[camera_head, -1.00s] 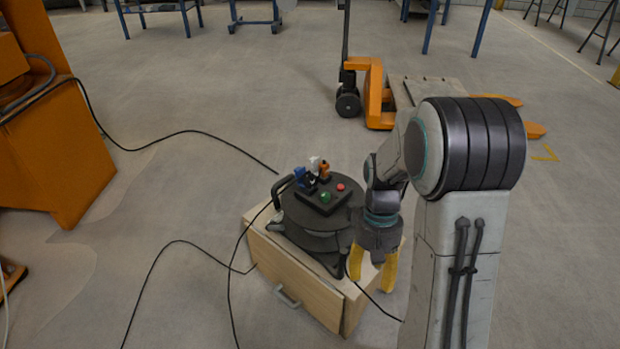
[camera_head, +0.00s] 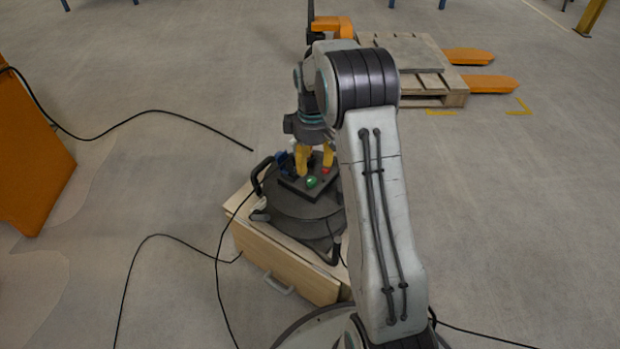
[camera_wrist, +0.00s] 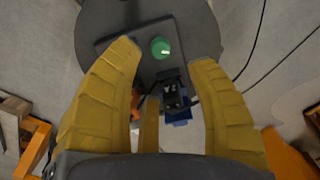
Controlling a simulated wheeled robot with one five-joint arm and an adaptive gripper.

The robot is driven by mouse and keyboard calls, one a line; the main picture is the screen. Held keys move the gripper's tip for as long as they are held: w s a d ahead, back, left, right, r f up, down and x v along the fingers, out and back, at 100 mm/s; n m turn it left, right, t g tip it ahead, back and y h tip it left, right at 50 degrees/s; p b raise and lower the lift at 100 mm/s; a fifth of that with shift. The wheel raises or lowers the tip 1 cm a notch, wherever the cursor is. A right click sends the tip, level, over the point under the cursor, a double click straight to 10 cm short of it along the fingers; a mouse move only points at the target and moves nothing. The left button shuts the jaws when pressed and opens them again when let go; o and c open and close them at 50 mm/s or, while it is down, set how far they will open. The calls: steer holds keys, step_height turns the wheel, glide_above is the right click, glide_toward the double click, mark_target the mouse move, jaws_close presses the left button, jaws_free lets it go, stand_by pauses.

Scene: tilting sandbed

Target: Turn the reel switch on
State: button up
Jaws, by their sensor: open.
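The black cable reel (camera_head: 292,203) lies on a wooden drawer box (camera_head: 290,268). On top of it is a dark control plate (camera_head: 297,189) with a green button (camera_head: 311,182) and a red button (camera_head: 326,171). A blue part (camera_head: 283,159) stands at its far left. My gripper (camera_head: 315,172) points down with its yellow fingers open and empty, just over the plate. In the wrist view the green button (camera_wrist: 160,48) shows between the fingertips, a black-and-blue part (camera_wrist: 175,101) is nearer the palm, and an orange part (camera_wrist: 135,102) is partly hidden by the left finger.
Black cables (camera_head: 135,245) run over the floor left of the box. An orange cabinet (camera_head: 35,155) stands at the left. A wooden pallet (camera_head: 405,60) on an orange pallet truck is behind my arm. The floor at right is mostly clear.

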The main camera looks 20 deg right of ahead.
mark_target(312, 179)
steer(key=shift+f+b, duration=0.3)
steer(key=shift+f, duration=0.25)
steer(key=shift+f+b, duration=1.5)
steer(key=shift+f, duration=1.6)
steer(key=shift+o, duration=0.2)
jaws_close()
